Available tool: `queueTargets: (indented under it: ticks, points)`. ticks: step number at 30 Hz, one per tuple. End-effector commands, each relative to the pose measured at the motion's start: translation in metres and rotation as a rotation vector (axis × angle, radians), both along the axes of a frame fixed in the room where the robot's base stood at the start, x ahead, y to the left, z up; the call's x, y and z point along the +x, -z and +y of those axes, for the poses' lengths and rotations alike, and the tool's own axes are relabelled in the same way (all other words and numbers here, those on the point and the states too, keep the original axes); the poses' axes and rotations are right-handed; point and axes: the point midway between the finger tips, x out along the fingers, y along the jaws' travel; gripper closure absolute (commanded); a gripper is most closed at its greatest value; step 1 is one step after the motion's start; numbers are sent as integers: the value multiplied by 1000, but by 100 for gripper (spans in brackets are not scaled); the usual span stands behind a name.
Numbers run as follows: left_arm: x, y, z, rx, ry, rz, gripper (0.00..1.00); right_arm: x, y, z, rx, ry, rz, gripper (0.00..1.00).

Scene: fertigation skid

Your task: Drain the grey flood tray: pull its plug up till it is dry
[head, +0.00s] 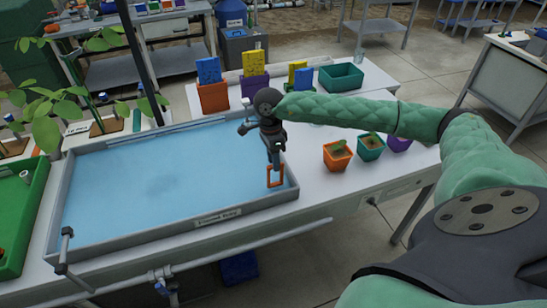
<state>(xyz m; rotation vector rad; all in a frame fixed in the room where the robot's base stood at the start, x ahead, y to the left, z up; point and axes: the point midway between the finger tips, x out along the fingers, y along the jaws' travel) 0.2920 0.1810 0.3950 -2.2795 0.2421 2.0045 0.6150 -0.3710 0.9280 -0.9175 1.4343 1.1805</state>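The grey flood tray (180,232) lies across the bench, with a sheet of blue water (160,180) over its floor. An orange loop handle (269,178), which looks like the plug's pull, stands upright near the tray's right end. Its lower end meets the water, and the plug body below is hidden. My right gripper (276,164) points down from above, its fingertips at the top of the orange loop. The fingers line up in this view, so I cannot tell whether they are closed on it. My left gripper is not in view.
Orange (337,155), teal (371,147) and purple pots stand right of the tray. Pots with blue and yellow blocks and a green bin (341,77) stand behind it. A green tray (22,215) and leafy plants are at left. Pipes run along the bench front.

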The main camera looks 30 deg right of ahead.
Motion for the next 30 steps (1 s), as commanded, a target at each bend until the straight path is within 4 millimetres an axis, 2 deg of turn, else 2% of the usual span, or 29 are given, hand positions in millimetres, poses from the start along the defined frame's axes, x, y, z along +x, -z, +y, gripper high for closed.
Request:
queueTargets:
  ticks: [9, 14, 15, 22, 25, 30]
  points:
    - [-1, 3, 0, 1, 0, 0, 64, -1, 2, 0, 0, 0, 0, 66]
    - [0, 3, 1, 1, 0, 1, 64, -1, 2, 0, 0, 0, 0, 97]
    - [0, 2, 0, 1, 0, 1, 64, -1, 2, 0, 0, 0, 0, 100]
    - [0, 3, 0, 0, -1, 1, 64, 0, 1, 0, 0, 0, -1, 100]
    - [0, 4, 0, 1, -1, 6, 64, 0, -7, 0, 0, 0, -2, 100]
    - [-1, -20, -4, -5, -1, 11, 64, 0, -28, -1, -1, 1, -3, 100]
